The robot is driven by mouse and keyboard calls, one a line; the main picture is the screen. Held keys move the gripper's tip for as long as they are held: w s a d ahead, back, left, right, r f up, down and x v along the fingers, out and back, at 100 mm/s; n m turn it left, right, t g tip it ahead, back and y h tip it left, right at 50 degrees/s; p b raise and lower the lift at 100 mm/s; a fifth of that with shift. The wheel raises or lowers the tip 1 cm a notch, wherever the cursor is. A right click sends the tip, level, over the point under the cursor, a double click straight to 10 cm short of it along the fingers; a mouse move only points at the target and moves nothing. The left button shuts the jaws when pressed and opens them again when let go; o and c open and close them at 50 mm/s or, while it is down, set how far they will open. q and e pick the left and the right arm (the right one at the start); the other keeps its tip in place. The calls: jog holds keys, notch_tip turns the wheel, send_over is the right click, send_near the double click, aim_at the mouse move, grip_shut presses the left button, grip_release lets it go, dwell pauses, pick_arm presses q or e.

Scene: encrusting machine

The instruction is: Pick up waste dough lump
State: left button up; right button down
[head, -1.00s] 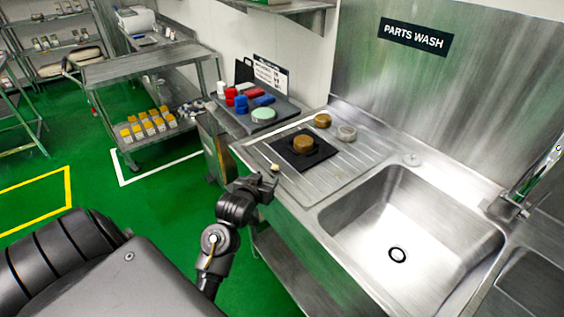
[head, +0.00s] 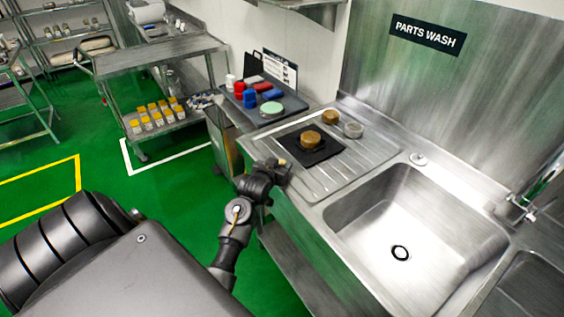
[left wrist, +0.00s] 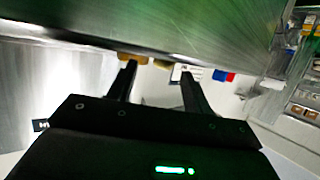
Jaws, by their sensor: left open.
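A small pale beige lump (head: 282,162), which looks like the dough lump, shows right at the fingertips of my left gripper (head: 284,173), at the front edge of the ribbed steel drainboard (head: 330,182). I cannot tell whether the lump touches the fingers. In the left wrist view my left gripper (left wrist: 158,72) has its two fingers spread apart, pointing at the drainboard edge. Nothing is clearly held between them. I cannot make out the lump for certain in that view. My right gripper is not in view.
A brown round piece (head: 310,139) sits on a black mat (head: 327,154) on the drainboard. Another brown piece (head: 330,117) and a grey one (head: 353,130) stand behind. The empty sink (head: 400,215) lies right. A dark tray (head: 291,104) holds red and blue items.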

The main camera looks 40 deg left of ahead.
aim_at(282, 161)
pick_arm(q)
jog(key=shift+p+x, duration=0.3)
jog(key=shift+x, duration=1.55)
jog(key=shift+s+a, duration=0.1)
jog(key=shift+a, duration=0.05)
jog(key=c, duration=1)
